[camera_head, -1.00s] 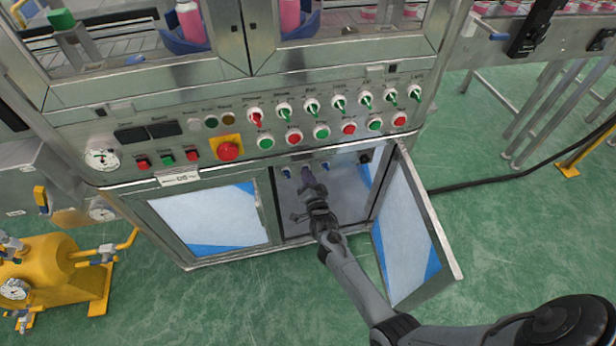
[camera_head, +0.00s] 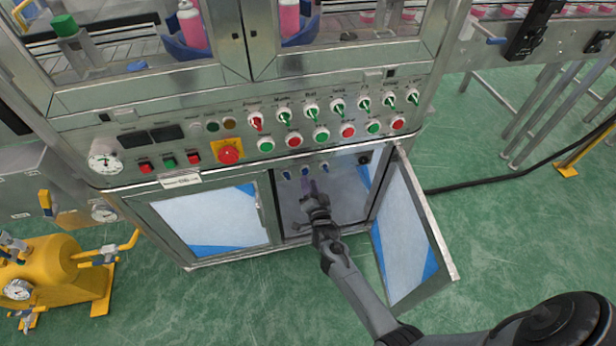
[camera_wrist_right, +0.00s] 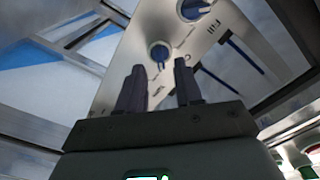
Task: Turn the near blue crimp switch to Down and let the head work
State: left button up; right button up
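Small blue switches (camera_head: 305,171) sit in a row on a panel inside the open lower cabinet (camera_head: 345,205) in the head view. My right gripper (camera_head: 309,187) reaches into this cabinet, just below the switches. In the right wrist view its two dark fingers (camera_wrist_right: 159,68) are apart with nothing between them. A blue knob with a light pointer line (camera_wrist_right: 160,52) lies just beyond the fingertip gap, and contact is not visible. Another blue knob (camera_wrist_right: 194,9), near a "Fill" label, is higher up. The label by the nearer knob is too small to read. My left gripper is not in view.
The cabinet's right door (camera_head: 407,225) stands open beside my right arm, and the left door (camera_head: 215,220) is shut. Above are a red emergency button (camera_head: 228,151) and several green and red switches. A yellow tank (camera_head: 60,270) stands at lower left.

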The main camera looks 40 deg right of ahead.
jog(key=p+v, duration=0.2)
jog(key=v, duration=0.5)
jog(key=shift+s+a+p, duration=0.25)
jog(key=shift+s+p, duration=0.1)
